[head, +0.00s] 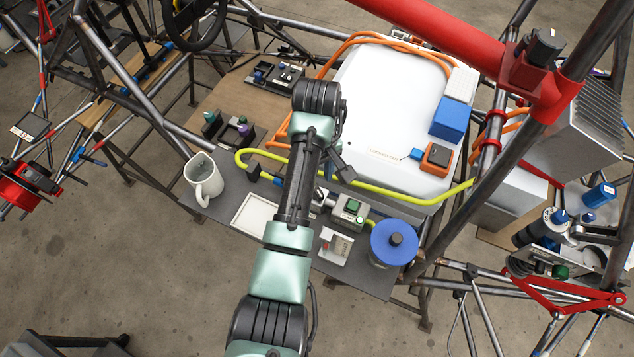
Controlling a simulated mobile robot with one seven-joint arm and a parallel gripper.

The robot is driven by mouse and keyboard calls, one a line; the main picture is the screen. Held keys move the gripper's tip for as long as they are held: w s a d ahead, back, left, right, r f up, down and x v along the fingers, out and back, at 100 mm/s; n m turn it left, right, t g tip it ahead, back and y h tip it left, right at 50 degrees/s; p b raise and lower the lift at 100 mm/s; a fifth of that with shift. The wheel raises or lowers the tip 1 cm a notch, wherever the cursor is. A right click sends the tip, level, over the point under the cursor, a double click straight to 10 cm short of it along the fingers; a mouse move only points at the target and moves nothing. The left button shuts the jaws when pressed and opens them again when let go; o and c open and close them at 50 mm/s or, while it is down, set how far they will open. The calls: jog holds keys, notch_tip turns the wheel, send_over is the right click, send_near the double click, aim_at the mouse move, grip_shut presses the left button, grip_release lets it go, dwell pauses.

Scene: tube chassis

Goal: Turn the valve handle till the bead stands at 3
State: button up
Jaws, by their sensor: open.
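A round blue wheel-like top (394,242) with a dark central knob sits at the right front of the grey bench board. It looks most like the valve handle, but I cannot be sure. I cannot make out a bead or any numbers on it. My gripper (341,166) is mostly hidden behind my own forearm, over the middle of the bench. Only a dark part of it shows to the right of the arm. It is open, with nothing seen in it, and well up and left of the blue top. Its fingertips cannot be made out clearly.
A grey box with a green button (350,208) and a small white card (334,246) lie left of the blue top. A white mug (203,180) stands at the left edge. A yellow-green hose (410,200) crosses behind. Steel tubes (440,225) rise close on the right.

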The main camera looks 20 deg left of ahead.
notch_tip(320, 180, up, 9)
jog(key=p, duration=0.2)
jog(key=shift+p, duration=0.35)
jog(key=shift+f, duration=0.1)
